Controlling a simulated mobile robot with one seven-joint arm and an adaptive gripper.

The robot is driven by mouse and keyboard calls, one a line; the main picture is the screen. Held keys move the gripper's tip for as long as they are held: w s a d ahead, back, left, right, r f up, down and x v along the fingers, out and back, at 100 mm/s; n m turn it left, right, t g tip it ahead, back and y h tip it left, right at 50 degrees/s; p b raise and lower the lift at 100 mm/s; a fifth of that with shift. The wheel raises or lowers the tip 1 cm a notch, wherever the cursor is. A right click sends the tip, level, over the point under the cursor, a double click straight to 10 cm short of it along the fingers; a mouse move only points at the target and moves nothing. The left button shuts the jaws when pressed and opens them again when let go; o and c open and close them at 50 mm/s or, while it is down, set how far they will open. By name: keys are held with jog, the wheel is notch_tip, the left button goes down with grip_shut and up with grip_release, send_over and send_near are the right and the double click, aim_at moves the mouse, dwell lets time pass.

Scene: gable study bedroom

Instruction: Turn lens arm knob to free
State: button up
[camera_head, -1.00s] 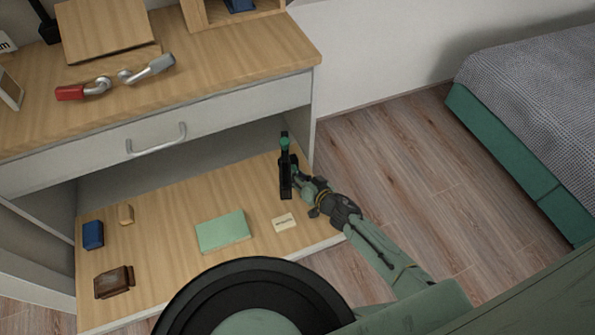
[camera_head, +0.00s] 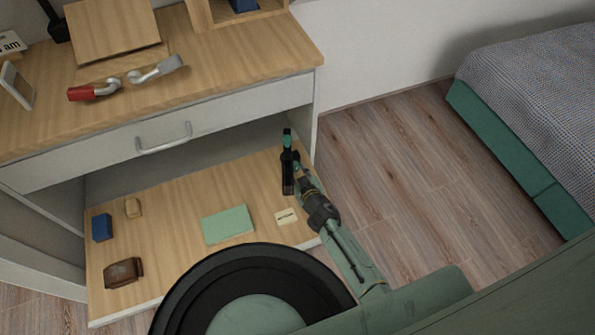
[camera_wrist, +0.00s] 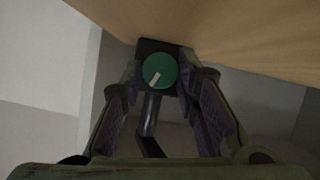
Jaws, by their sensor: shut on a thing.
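The lens arm stand (camera_head: 287,180) is a dark upright device near the right end of the low wooden shelf, with green at its top. Its round green knob (camera_wrist: 159,71) faces the wrist camera and bears a white pointer line aimed down and left. A black post (camera_wrist: 149,115) shows below the knob. My gripper (camera_wrist: 161,80) has one finger on each side of the knob and is shut on it. In the head view my gripper (camera_head: 298,163) is at the stand's right side, and the knob cannot be made out there.
The shelf (camera_head: 170,220) also holds a green book (camera_head: 228,224), a small card (camera_head: 286,216), a blue box (camera_head: 102,227), a tan block (camera_head: 133,208) and a brown item (camera_head: 124,272). The desktop and drawer (camera_head: 120,148) overhang it. Open floor (camera_head: 400,170) lies right.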

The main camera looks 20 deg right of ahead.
dwell(0.4)
jog(key=o, duration=0.9)
jog(key=shift+c, duration=0.2)
